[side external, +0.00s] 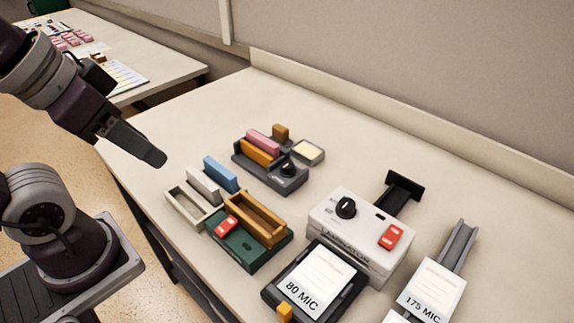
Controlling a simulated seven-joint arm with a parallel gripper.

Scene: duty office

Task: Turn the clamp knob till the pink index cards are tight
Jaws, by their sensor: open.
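A dark grey clamp (291,184) stands on the table near the middle of the view. The pink index cards (262,140) stand upright in it as a block, behind an orange block (256,153). The black clamp knob (287,169) is on the clamp's front right part. I cannot tell from here how tight the cards are. My gripper (154,157) is open and empty, to the left of the clamp, apart from it and above the table's left edge. Its fingers overlap in this view.
A small tray with a cream pad (309,151) sits right of the clamp. In front are white and blue blocks (221,174), a green base with a wooden box (257,213), and a white laminator (360,232) with another black knob. Bare table lies left and behind.

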